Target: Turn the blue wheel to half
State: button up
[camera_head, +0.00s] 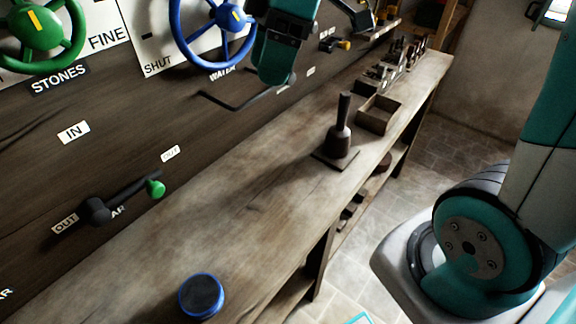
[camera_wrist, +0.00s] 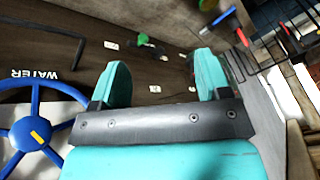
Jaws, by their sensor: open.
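The blue wheel (camera_head: 222,20) is on a white plate (camera_head: 150,42) at the top of the head view, its top cut off. The plate reads SHUT at the wheel's lower left, with WATER below. A yellow mark sits on the wheel's hub; other plate marks are cut off or hidden. In the wrist view the blue wheel (camera_wrist: 22,132) is at the left edge, partly out of frame. My gripper (camera_wrist: 160,76) is open and empty, its two teal fingers apart. It is beside the wheel, to its right in the head view, not around the rim.
A green wheel (camera_head: 38,28) labelled STONES is at the left. A black lever with a green knob (camera_head: 155,188) and a bent dark rod (camera_head: 240,104) stick out from the panel. The bench (camera_head: 235,215) below holds a blue-rimmed tin (camera_head: 201,296), a mallet (camera_head: 338,140) and a wooden box (camera_head: 378,115).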

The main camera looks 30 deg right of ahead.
jog(key=s+a+f+m+t+b, duration=0.1)
jog(key=s+a+f+m+b, duration=0.2)
jog(key=s+f+m, duration=0.3)
jog(key=shift+s+a+f+b, duration=0.25)
jog(key=shift+s+f, duration=0.8)
jog(key=shift+s, duration=1.25)
jog(key=shift+d, duration=0.1)
